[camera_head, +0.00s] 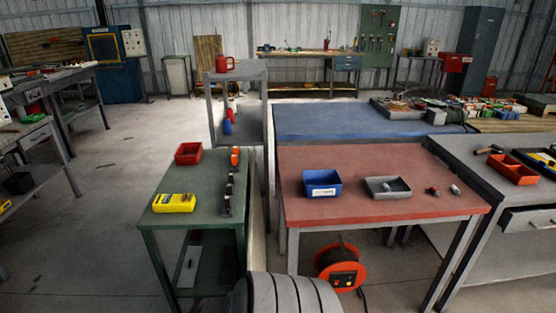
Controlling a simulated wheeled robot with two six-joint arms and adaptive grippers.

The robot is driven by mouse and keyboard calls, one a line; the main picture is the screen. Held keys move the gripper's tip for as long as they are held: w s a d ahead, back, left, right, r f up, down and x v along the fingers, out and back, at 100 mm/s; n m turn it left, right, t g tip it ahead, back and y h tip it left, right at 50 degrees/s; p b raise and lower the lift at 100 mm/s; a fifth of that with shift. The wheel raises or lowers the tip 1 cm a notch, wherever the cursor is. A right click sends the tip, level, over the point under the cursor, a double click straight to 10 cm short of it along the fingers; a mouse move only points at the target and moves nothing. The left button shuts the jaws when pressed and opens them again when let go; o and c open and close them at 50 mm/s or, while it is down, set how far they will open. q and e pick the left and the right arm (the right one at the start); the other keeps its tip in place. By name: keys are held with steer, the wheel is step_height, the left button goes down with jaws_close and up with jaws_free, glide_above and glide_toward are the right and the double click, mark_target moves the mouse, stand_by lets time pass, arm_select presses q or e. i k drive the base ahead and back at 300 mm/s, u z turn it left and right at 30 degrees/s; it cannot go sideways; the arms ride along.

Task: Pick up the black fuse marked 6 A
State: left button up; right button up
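No black fuse marked 6 A can be told apart at this size; no marking on any small part is readable. A row of small dark parts (229,189) stands along the right edge of the green table (178,217), with orange pieces (235,156) at its far end. Two small parts lie on the red table at the right: a red and dark one (433,191) and a pale grey one (455,190). Neither of my grippers shows in the head view.
The green table also holds a red bin (188,153) and a yellow device (174,202). The red table (350,209) holds a blue bin (322,183) and a grey tray (387,188). An orange cable reel (341,267) stands beneath. The floor at left is clear.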

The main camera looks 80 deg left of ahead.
mark_target(228, 186)
steer(key=u, duration=2.35)
steer(key=i, duration=1)
